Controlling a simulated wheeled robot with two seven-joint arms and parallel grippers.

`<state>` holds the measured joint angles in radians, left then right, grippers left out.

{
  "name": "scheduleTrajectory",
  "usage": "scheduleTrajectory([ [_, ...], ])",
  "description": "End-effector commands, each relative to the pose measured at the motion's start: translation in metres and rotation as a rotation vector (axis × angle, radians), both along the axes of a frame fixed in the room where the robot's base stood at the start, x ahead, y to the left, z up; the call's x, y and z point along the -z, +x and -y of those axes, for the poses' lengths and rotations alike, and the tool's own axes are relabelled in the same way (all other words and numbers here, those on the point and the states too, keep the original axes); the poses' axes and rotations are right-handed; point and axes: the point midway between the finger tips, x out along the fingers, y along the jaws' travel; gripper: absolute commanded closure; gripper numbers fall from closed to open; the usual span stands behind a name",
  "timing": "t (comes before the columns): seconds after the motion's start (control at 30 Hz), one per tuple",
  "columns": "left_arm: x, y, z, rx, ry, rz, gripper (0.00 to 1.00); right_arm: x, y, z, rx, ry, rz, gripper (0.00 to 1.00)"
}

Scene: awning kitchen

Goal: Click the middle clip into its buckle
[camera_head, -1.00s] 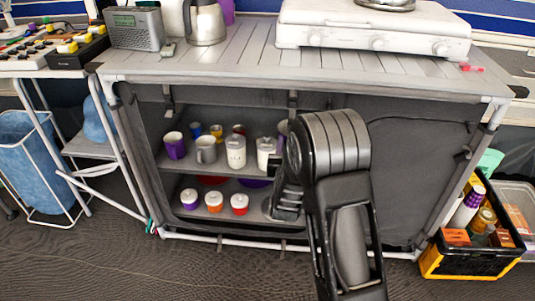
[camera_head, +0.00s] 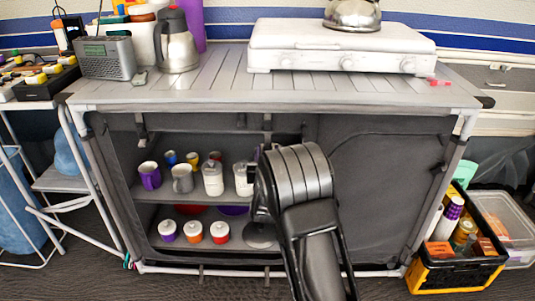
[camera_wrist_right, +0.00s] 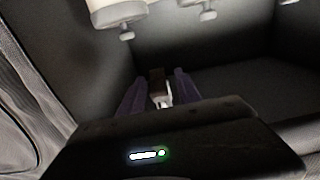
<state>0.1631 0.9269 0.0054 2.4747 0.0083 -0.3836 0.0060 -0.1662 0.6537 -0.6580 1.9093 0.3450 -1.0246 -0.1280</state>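The dark camp cabinet (camera_head: 390,190) has an open shelf side on the left and a dark cloth panel on the right. Short dark straps hang under its top edge: a left one (camera_head: 141,124) and a middle one (camera_head: 268,124). I cannot tell clip from buckle on them. My right gripper (camera_head: 260,195) is in front of the shelves, below the middle strap, its tips mostly hidden by my arm. In the right wrist view, two purplish finger-like shapes stand apart, with a small brown and pale piece (camera_wrist_right: 160,92) between them. I cannot tell whether it is held. My left gripper is out of view.
Mugs, including a purple one (camera_head: 150,175), and white jars (camera_head: 212,180) stand on the upper shelf, close to my right gripper. Lidded pots (camera_head: 219,232) stand below. A stove (camera_head: 340,47) is on top. A yellow-black crate (camera_head: 455,275) stands at the right.

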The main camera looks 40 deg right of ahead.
Motion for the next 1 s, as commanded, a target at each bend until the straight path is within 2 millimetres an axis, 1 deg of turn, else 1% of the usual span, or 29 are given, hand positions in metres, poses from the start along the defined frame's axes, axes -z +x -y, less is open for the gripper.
scheduleTrajectory([
  [0.13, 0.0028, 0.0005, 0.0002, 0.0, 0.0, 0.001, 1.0, 0.0006, 0.0067, 0.0056, 0.0, 0.0, -0.001, 0.6],
  [0.37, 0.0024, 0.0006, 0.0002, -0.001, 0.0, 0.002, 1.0, 0.0001, 0.007, 0.0058, 0.0, 0.001, -0.001, 0.6],
  [0.87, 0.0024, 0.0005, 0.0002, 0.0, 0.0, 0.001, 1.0, 0.0, 0.0069, 0.0055, 0.0, 0.001, -0.001, 1.0],
  [1.0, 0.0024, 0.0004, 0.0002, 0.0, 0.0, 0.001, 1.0, 0.0, 0.0068, 0.0056, 0.0, 0.001, -0.001, 1.0],
])
